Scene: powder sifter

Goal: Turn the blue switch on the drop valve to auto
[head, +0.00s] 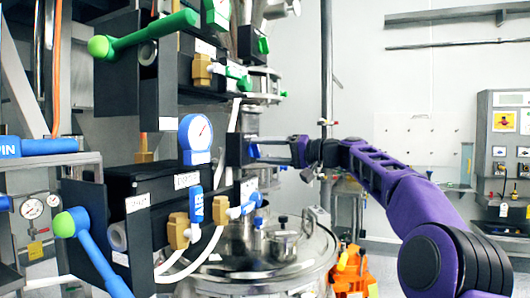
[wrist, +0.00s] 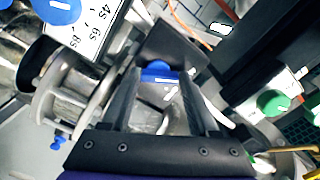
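The blue switch (wrist: 157,70) shows in the wrist view, on a dark box face beyond my fingertips, with a white mark on it. My gripper (wrist: 160,76) is open, with one finger to each side of the switch. I cannot tell whether either finger touches it. In the head view, my gripper (head: 262,151) reaches left toward a small dark box (head: 237,150) on the machine. A bit of the blue switch (head: 254,151) shows there, and the fingers hide the rest. The switch's setting and any auto label are not readable.
In the wrist view, a blue dial (wrist: 58,8) with a seconds label is at upper left and a green knob (wrist: 272,102) at right. Valves with blue handles (head: 97,260) and a green handle (head: 150,35) crowd the left. A round steel lid (head: 265,262) lies below.

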